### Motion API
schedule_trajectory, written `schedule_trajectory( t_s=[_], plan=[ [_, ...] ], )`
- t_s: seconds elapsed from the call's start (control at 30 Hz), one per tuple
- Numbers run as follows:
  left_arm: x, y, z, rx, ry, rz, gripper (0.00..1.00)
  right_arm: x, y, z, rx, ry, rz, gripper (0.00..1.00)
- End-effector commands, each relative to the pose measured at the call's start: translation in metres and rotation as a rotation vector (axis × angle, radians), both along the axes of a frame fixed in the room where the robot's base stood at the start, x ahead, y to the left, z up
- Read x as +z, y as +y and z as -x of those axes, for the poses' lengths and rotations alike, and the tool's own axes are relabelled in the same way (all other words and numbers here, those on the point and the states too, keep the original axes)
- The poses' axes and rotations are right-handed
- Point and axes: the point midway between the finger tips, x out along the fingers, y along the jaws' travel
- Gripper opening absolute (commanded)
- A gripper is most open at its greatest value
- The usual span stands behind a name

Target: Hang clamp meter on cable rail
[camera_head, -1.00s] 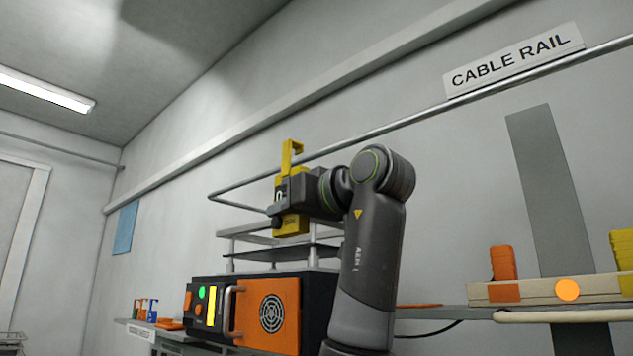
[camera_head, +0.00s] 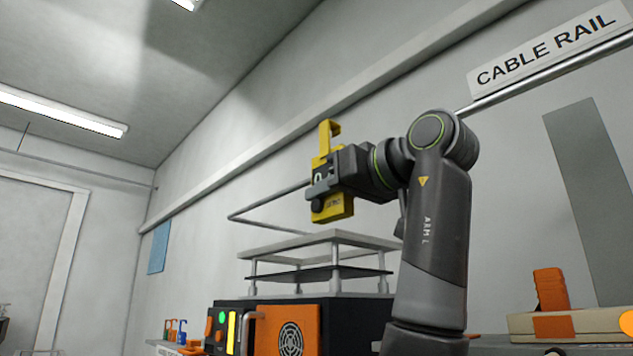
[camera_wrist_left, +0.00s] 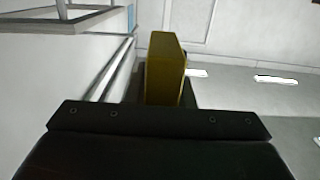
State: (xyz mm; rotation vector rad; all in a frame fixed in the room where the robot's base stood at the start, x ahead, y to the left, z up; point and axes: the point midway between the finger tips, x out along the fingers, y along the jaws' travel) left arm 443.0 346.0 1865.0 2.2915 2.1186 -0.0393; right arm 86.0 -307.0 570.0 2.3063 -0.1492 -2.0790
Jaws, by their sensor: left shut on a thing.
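The yellow clamp meter (camera_head: 332,205) is upright, with its hook-shaped top pointing up. My left gripper (camera_head: 322,186) is shut on its middle and holds it in the air near the cable rail (camera_head: 268,203). In the head view the meter and my left arm cover part of the rail, and whether the hook touches it cannot be told. In the left wrist view the meter (camera_wrist_left: 165,70) stands up from the gripper, and the rail (camera_wrist_left: 112,68) runs to its left, apart from it. The right gripper is not in view.
A "CABLE RAIL" sign (camera_head: 548,47) is on the wall at the upper right. Below the meter stand a grey rack (camera_head: 318,243) and an orange-black machine (camera_head: 290,325). An orange item (camera_head: 550,289) stands on a box (camera_head: 575,325) at the right.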

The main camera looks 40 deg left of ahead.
Motion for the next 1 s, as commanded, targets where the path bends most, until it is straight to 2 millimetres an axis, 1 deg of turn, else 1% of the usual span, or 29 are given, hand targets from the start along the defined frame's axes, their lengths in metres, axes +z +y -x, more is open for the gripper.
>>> schedule_trajectory(
  t_s=[0.03, 0.13, 0.57, 1.0],
  plan=[
    [0.002, 0.0, -0.005, 0.0, 0.001, -0.001, 0.0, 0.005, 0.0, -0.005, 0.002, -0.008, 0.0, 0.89],
    [0.003, -0.001, -0.012, -0.001, 0.002, -0.001, 0.0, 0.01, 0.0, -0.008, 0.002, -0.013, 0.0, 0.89],
    [0.003, -0.003, -0.047, 0.0, 0.002, -0.001, 0.0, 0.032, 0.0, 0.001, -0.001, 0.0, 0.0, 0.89],
    [0.003, -0.007, -0.082, 0.0, 0.001, -0.001, 0.0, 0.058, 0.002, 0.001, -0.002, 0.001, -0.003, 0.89]
  ],
)
